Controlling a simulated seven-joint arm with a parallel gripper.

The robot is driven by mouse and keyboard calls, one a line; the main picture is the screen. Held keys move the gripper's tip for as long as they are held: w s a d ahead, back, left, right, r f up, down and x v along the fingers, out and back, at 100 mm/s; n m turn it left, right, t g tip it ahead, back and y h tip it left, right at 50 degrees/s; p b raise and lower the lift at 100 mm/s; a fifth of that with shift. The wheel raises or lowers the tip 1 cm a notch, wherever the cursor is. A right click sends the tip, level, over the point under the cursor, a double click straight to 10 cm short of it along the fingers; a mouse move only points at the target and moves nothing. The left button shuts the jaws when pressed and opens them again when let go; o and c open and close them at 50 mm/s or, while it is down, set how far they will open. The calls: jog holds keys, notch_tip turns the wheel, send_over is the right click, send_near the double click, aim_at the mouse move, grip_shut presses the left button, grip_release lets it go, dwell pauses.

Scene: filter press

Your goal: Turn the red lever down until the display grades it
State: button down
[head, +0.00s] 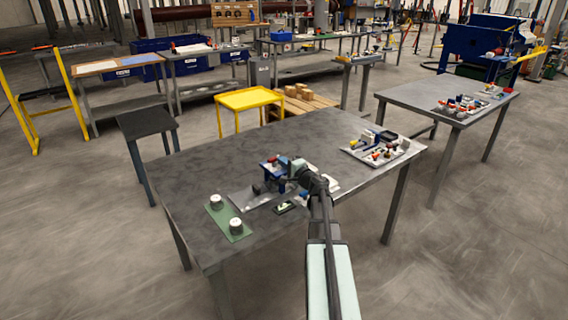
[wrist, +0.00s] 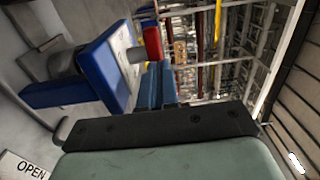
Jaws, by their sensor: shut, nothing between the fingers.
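A small blue press (head: 270,174) stands on the grey table (head: 200,160), with a red lever part (head: 273,160) at its top. In the wrist view the blue press body (wrist: 88,68) is at the left, and the red lever end (wrist: 152,43) stands just beyond my gripper (wrist: 156,84). My gripper is shut and empty, close to the red end; I cannot tell whether they touch. In the head view my gripper and wrist cover part of the press. A small dark display (head: 285,207) with green on it lies in front; its reading is too small to make out.
A green plate (head: 229,224) with two pale round pieces lies at the left front. A white tray (head: 352,153) with several small parts sits at the right. A label reading OPEN (wrist: 24,165) shows in the wrist view. The table's left part is clear.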

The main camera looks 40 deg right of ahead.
jog(key=shift+w+d+n+y, duration=0.15)
jog(key=shift+d+n+y, duration=0.2)
jog(key=shift+n+y, duration=0.55)
jog(key=shift+w+d+n+g+y, duration=0.3)
jog(key=shift+w+n+g+y, duration=0.8)
jog(key=shift+y, duration=0.75)
jog(key=shift+w+d+n+g+y, duration=0.35)
jog(key=shift+w+n+g+y, duration=0.35)
jog(key=shift+n+y, duration=0.95)
jog(key=shift+w+d+n+g+y, duration=0.3)
jog(key=shift+w+n+g+y, duration=0.6)
jog(key=shift+y, duration=1.2)
jog(key=shift+a, duration=0.1)
jog(key=d, duration=1.4)
